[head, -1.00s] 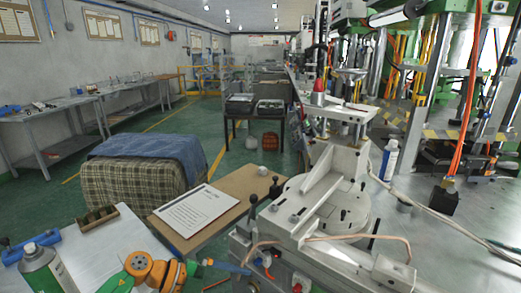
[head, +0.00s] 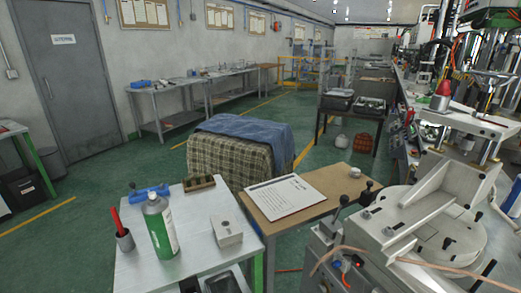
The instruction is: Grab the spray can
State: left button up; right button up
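A green and white spray can (head: 160,228) with a grey top stands upright on the grey metal table at the lower left in the head view. Its front is unobstructed and nothing touches it visibly. A second white can with a blue label (head: 513,196) is partly cut off at the right edge. Neither of my grippers is in view.
Around the green can are a dark cup with a red tool (head: 124,238), a blue tool (head: 149,192), a brown wooden block (head: 199,184) and a pale block with a hole (head: 227,232). A cloth-covered box stands behind. Green floor is free at left.

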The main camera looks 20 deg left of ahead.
aim_at(157, 213)
jog(key=u, duration=1.5)
